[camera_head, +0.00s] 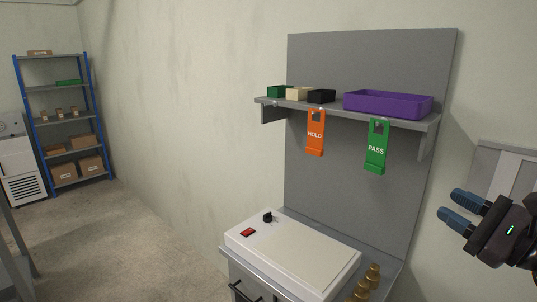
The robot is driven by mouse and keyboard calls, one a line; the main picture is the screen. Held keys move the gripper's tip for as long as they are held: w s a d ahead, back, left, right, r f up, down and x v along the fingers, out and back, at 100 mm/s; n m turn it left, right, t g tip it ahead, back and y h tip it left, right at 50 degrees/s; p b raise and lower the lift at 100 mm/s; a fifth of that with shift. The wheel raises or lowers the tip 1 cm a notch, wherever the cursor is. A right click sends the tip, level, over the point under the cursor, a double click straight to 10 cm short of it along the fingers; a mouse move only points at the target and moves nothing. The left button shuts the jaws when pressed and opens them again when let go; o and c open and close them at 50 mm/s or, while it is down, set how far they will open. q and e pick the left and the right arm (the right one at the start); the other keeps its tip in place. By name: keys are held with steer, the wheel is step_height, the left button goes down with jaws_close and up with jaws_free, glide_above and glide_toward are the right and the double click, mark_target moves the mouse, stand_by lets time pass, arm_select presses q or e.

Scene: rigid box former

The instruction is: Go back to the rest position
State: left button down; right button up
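My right gripper (449,203) is at the right edge of the head view, with two blue fingertips pointing left. The fingers are apart and nothing is between them. It is to the right of the grey back panel (340,60) and touches nothing that I can see. My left gripper is not in view.
A shelf (432,123) on the panel holds a purple tray (388,104) and small boxes; an orange HOLD tag (315,134) and green PASS tag (376,148) hang below. A white machine (300,262) and brass pieces (368,278) stand beneath. Floor at left is clear.

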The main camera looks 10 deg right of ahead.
steer(key=s+d+f+n+g+h, duration=0.1)
steer(key=d+f+n+h, duration=0.15)
steer(key=f+n, duration=0.9)
steer(key=s+d+f+n+g+h, duration=0.15)
steer(key=f+n+h, duration=0.25)
steer(key=f+n, duration=0.8)
steer(key=s+a+f+g+h, duration=0.1)
steer(key=s+a+f, duration=0.4)
steer(key=f, duration=0.5)
steer(key=s+a+f+g+h, duration=0.2)
steer(key=s+a+f, duration=0.3)
steer(key=a+f, duration=0.3)
step_height(320, 180, down, 2)
steer(key=shift+s+a+f, duration=0.15)
steer(key=shift+s+a, duration=0.1)
steer(key=shift+s, duration=0.15)
